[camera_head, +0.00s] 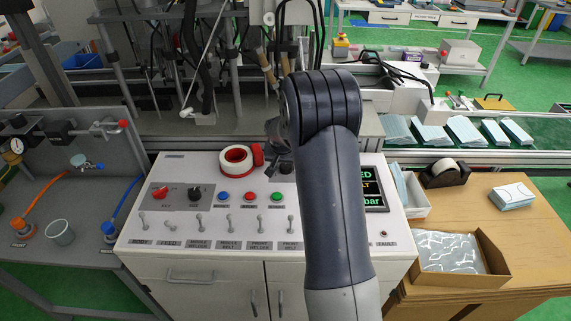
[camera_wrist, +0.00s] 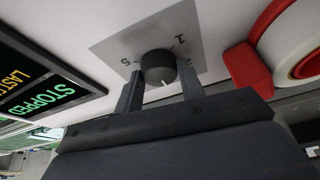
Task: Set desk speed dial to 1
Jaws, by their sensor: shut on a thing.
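The desk speed dial (camera_wrist: 158,67) is a round black knob on a grey plate, seen close in the wrist view. The numbers 1 and 5 show on the plate beyond it, with 1 to the right and 5 to the left. A short white mark shows on the knob's side nearest my gripper. My gripper (camera_wrist: 160,84) has one finger on each side of the knob and is shut on it. In the head view my arm covers most of this area, so the dial's setting cannot be read there.
A display (camera_head: 374,190) stands right of my arm, reading STOPPED in the wrist view. Buttons and several toggle switches (camera_head: 230,222) line the panel front.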

